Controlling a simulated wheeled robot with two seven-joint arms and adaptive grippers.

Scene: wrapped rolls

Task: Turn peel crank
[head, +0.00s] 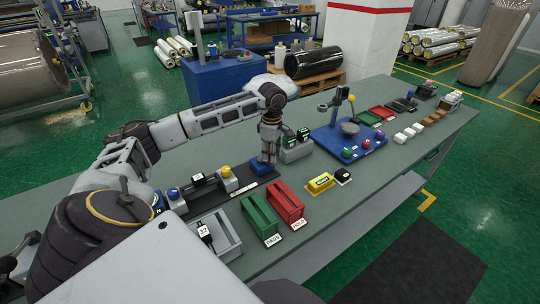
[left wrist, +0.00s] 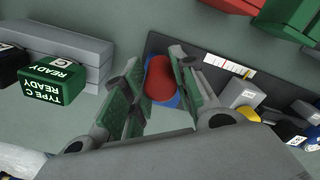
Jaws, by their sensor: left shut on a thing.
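The peel rig is a long dark base plate (head: 238,184) on the bench, with grey blocks, a yellow knob (head: 225,171) and a blue block (head: 261,168) at its far end. My left gripper (head: 267,157) points down over this blue block. In the left wrist view a rounded red part (left wrist: 159,80), which I take as the crank's handle, sits above the blue block (left wrist: 172,101). The green-padded fingers of my left gripper (left wrist: 157,72) are shut on it, one on each side. The fingers hide part of the handle. My right gripper is not in view.
A green bin (head: 260,217) and a red bin (head: 287,204) stand just right of the rig. Grey racks with a green "TYPE C READY" block (left wrist: 53,81) are close by the gripper. The bench front has bare room.

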